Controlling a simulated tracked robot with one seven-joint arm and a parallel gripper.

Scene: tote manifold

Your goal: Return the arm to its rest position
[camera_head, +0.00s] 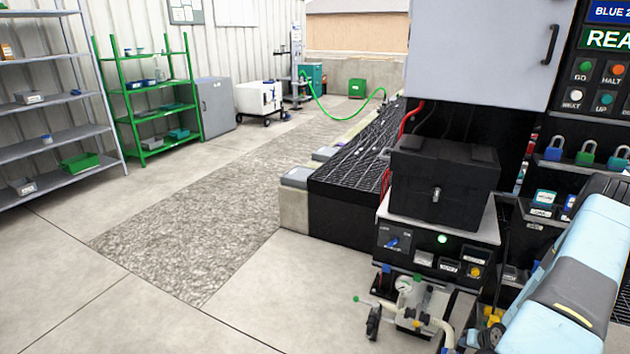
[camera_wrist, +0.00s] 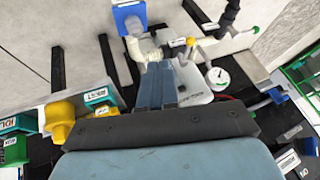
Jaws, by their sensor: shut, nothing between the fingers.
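My arm (camera_head: 575,270), light blue with a dark grey band, comes in from the right edge of the head view and slopes down to the bottom edge. My gripper (camera_wrist: 158,68) shows in the wrist view. Its two blue-grey fingers are together, with nothing between them. Beyond the fingertips is a manifold assembly with a pale hose, a yellow-handled part and a round gauge (camera_wrist: 217,76). The gauge also shows in the head view (camera_head: 403,283). I cannot tell whether the fingertips touch the assembly. My gripper's fingers are not clear in the head view.
A black box (camera_head: 442,180) stands on the bench above a control panel (camera_head: 420,250) with a lit green lamp. A cabinet and padlock rack (camera_head: 588,152) stand at the right. A yellow part (camera_wrist: 62,118) is close to my gripper's left. The floor (camera_head: 240,300) at left is open.

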